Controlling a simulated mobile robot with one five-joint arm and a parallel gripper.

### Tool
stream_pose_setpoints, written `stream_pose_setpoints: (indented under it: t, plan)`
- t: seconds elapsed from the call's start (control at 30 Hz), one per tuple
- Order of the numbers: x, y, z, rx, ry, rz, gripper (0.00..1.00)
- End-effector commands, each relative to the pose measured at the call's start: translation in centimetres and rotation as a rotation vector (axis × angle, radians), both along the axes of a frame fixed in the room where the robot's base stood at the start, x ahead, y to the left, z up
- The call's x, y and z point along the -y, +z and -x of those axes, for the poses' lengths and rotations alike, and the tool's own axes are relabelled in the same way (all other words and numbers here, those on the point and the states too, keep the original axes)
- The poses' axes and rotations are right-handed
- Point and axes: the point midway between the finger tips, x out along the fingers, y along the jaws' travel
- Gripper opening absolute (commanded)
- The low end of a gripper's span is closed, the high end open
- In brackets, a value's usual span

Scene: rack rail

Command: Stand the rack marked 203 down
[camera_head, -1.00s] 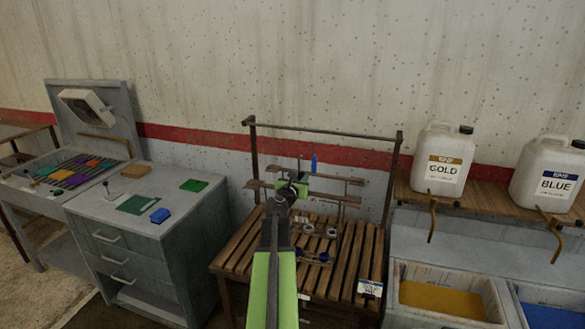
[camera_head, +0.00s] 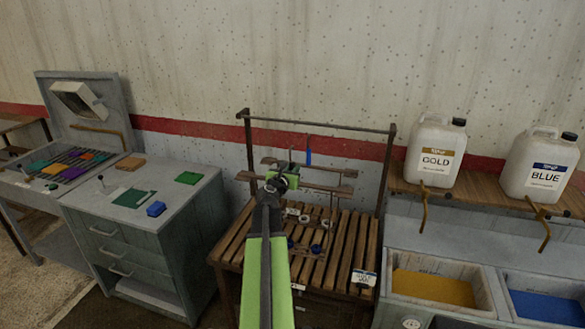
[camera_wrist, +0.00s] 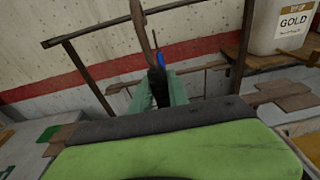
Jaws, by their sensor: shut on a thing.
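My gripper (camera_head: 284,176) is at the end of my green arm, above the slatted bench. In the wrist view its pale green fingers (camera_wrist: 160,92) are shut on a dark part between them. This appears to be part of a brown rack (camera_head: 328,188) with long flat bars, held above the slats. One brown bar (camera_wrist: 143,25) rises across the wrist view by the fingers. A blue piece (camera_head: 308,157) hangs upright behind the gripper and also shows in the wrist view (camera_wrist: 161,57). I cannot read 203 anywhere. The rack's lower part is partly hidden by my arm.
The slatted bench (camera_head: 345,250) has a rail (camera_head: 320,125) on two posts. Small round pieces (camera_head: 316,248) lie on its slats, with a label (camera_head: 364,280) at its front right. A grey cabinet (camera_head: 150,240) stands left; gold and blue tubs (camera_head: 440,290) stand right.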

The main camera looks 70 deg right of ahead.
Motion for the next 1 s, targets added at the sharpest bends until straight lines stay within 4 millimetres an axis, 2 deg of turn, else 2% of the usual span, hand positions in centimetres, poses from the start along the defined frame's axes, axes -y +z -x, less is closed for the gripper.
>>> stream_pose_setpoints:
  t: [0.03, 0.1, 0.4, 1.0]
  plan:
    - [0.0, -1.4, 0.0, -0.001, 0.001, 0.0, 0.0]
    - [0.0, -2.3, 0.0, -0.001, 0.001, 0.001, 0.0]
    - [0.0, -5.3, -0.1, -0.001, 0.001, 0.001, 0.0]
    - [-0.1, -5.5, -0.2, -0.001, 0.002, 0.001, 0.0]
